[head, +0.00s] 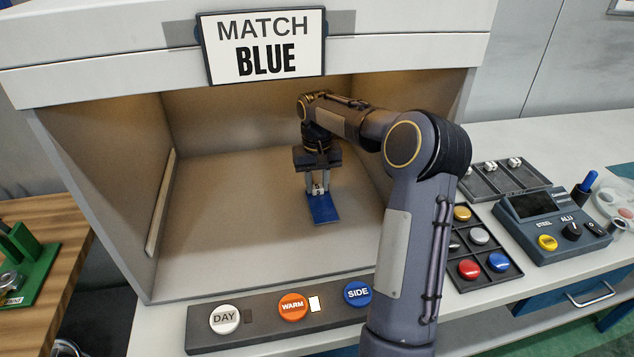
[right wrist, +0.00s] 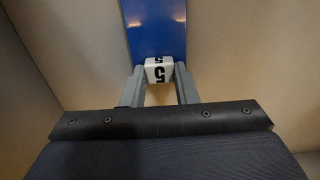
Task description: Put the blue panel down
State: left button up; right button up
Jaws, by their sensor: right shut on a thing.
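The blue panel (head: 323,209) is inside the light booth, over the right part of its floor. My right gripper (head: 319,189) is above the panel, pointing down. It is shut on the panel's white block, which is marked 5. In the right wrist view the blue panel (right wrist: 157,28) extends away from my right gripper (right wrist: 159,72), with the white block (right wrist: 159,70) between the fingers. I cannot tell whether the panel touches the booth floor. My left gripper is not in view.
The booth floor (head: 235,215) is clear to the left of the panel. A sign (head: 264,46) reading MATCH BLUE hangs above the opening. A button strip (head: 262,318) with DAY, WARM and SIDE lies in front. A dark tray (head: 480,250) of coloured discs and a meter (head: 545,225) stand right.

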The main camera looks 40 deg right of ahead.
jog(key=o, duration=1)
notch_tip(320, 180, up, 12)
jog(key=shift+r+p, duration=0.1)
jog(key=shift+p, duration=0.55)
jog(key=shift+a, duration=0.1)
